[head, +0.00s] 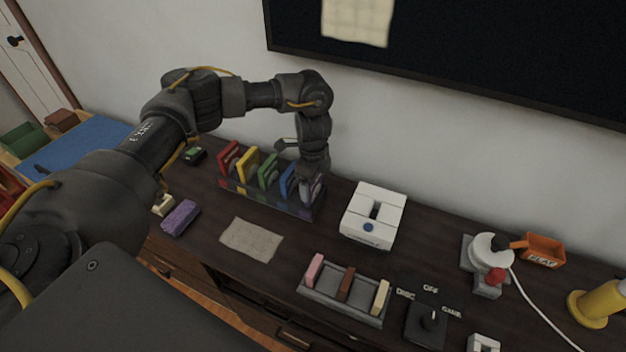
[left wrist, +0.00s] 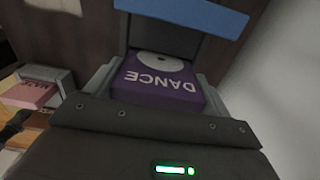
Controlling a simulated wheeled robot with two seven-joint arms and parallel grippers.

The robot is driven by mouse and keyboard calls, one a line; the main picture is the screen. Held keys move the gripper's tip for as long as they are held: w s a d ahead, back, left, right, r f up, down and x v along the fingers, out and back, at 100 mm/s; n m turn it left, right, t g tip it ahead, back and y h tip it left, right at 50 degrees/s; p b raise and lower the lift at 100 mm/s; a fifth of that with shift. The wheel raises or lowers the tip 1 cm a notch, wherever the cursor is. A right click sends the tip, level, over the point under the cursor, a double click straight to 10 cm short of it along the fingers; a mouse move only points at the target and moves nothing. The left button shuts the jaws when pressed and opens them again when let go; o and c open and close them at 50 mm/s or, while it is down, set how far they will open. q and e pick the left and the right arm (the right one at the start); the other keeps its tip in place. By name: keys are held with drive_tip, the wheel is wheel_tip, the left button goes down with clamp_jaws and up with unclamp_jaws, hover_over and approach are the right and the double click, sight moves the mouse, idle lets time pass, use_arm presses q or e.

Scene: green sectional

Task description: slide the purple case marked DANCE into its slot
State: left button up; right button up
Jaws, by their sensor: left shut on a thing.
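The purple case (left wrist: 158,78), marked DANCE with a pale disc, is between the fingers of my left gripper (left wrist: 155,85) in the left wrist view. In the head view my left gripper (head: 313,170) points down at the right end of the dark rack (head: 262,200), shut on the purple case (head: 312,190). The case stands beside the blue case (head: 288,181); I cannot tell how deep it sits in the end slot. Green (head: 267,172), yellow (head: 247,164) and red (head: 229,157) cases stand further left in the rack. My right gripper is out of view.
A white box with a slot (head: 374,208) stands right of the rack. A grey tray (head: 340,308) with several small blocks lies in front. A cloth (head: 251,240) and purple block (head: 180,217) lie at the left front. A switch (head: 428,318) and joystick (head: 490,250) are at right.

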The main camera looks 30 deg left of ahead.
use_arm(q)
drive_tip(key=shift+f, duration=0.5)
drive_tip(key=o, duration=0.9)
wheel_tip(320, 180, up, 11)
drive_tip(key=shift+f, duration=0.1)
